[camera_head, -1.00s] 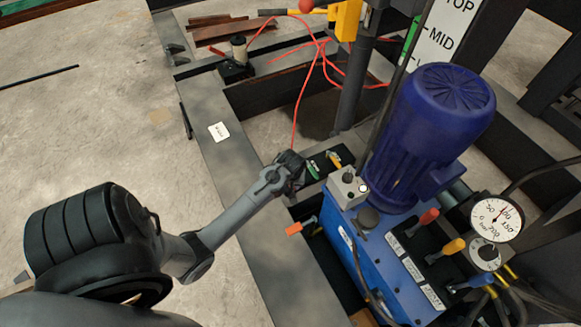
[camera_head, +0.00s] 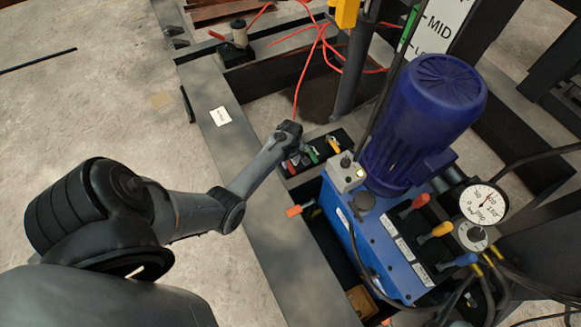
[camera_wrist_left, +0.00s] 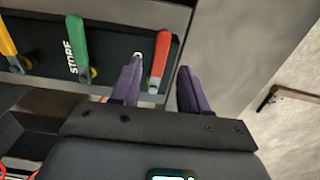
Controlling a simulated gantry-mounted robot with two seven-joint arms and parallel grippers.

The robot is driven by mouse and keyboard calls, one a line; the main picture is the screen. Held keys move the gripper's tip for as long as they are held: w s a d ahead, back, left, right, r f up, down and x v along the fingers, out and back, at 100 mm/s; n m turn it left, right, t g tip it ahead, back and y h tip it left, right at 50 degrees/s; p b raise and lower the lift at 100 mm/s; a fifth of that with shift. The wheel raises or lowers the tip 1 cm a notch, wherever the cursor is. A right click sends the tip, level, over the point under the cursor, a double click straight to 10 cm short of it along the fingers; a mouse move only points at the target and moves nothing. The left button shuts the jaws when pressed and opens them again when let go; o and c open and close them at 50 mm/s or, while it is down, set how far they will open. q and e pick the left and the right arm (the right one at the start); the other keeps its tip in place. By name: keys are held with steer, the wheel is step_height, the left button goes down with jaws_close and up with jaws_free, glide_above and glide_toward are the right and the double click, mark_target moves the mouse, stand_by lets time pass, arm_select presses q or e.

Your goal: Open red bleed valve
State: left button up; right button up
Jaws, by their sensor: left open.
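The red bleed valve handle (camera_wrist_left: 159,56) sits on a dark panel in the left wrist view, at the right end of a row. My left gripper (camera_wrist_left: 160,66) is open, and in that picture the handle shows in the gap between its purple fingers, nearer the left finger. I cannot tell whether the fingers touch it. In the head view my left gripper (camera_head: 294,148) is over the left end of the valve panel. My right gripper is not in view.
A blue pump motor (camera_head: 428,120) stands right of the panel, with red, yellow and blue levers and a pressure gauge (camera_head: 484,203) nearby. Red hoses (camera_head: 318,45) lie behind. Open concrete floor (camera_head: 100,110) is at left.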

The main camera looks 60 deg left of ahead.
mark_target(291, 167)
arm_select(q)
steer(key=shift+f+b, duration=0.8)
steer(key=shift+f, duration=1)
jaws_close()
